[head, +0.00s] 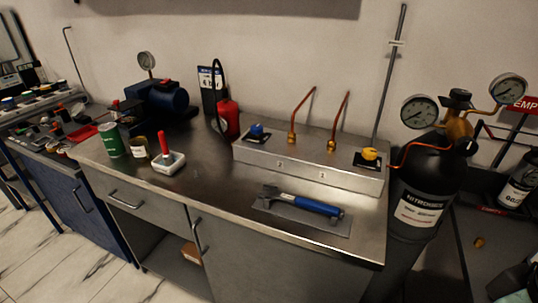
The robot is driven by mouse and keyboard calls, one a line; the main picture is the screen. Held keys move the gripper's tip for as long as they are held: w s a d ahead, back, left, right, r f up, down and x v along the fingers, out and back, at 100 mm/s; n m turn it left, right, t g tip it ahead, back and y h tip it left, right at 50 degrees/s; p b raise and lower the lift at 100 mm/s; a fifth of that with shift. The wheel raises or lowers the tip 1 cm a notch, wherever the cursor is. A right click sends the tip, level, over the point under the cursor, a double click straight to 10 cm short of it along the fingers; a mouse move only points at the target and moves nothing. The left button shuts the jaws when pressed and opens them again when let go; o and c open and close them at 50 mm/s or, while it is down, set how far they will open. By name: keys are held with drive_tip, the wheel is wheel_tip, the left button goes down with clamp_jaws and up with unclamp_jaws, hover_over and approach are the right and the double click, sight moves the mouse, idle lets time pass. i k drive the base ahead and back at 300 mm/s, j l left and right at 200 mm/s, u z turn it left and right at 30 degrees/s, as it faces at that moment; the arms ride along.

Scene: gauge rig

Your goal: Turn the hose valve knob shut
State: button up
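A long steel box (306,172) stands at the back right of the workbench. It carries a blue knob (257,130) on a dark base at its left end and a yellow knob (369,153) on a dark base at its right end. Two copper pipes with brass fittings (331,146) rise between the knobs. I cannot tell which knob is the hose valve knob, nor how far either is turned. My gripper is not in view.
A blue-handled tool (317,206) lies on a grey mat before the box. A red-tipped tool in a white tray (168,163), a green can (110,141) and a blue compressor (168,97) stand left. A black nitrogen cylinder (424,180) with gauges stands right. The bench centre is clear.

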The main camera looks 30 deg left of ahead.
sight(257, 129)
drive_tip(key=u, duration=0.9)
